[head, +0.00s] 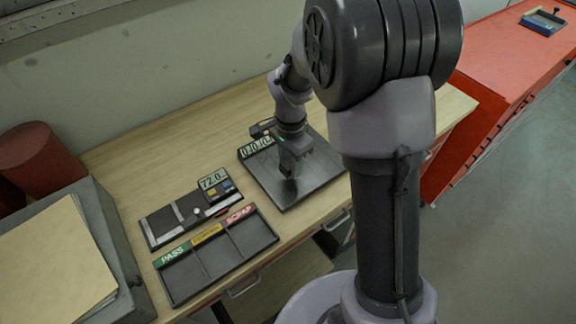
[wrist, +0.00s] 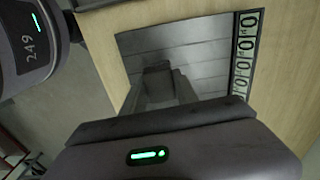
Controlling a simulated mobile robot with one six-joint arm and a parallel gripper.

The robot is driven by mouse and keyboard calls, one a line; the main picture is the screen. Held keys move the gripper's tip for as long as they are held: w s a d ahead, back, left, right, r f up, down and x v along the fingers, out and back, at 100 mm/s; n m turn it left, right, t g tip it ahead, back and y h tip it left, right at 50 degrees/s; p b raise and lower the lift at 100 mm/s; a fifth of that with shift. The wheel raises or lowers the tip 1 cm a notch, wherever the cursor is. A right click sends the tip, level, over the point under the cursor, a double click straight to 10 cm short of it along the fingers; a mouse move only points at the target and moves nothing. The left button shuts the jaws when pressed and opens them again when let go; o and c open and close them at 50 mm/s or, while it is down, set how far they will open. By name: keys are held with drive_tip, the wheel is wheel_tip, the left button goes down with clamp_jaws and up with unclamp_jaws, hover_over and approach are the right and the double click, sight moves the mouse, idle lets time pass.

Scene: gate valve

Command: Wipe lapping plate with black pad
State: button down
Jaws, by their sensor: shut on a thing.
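The lapping plate (head: 320,178) is a dark, shiny square plate on the wooden bench, with a numbered strip along its far left edge. It also fills the middle of the wrist view (wrist: 205,50), where a dark reflection shows on it. My gripper (head: 290,174) points down over the left-middle part of the plate, shut on the black pad. The pad is mostly hidden by the gripper and hard to separate from the dark plate. I cannot tell whether the pad touches the plate.
A gauge tray (head: 163,222) reading 72.0 and a sorting tray (head: 216,258) marked PASS and SCRAP lie left of the plate. A grey box (head: 120,248) stands at the left, with a red cylinder (head: 38,160) behind. A red cabinet (head: 505,85) stands at right.

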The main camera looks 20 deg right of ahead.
drive_tip(key=shift+a+r+p, duration=0.1)
drive_tip(key=shift+r+p, duration=1.2)
drive_tip(key=shift+r, duration=0.65)
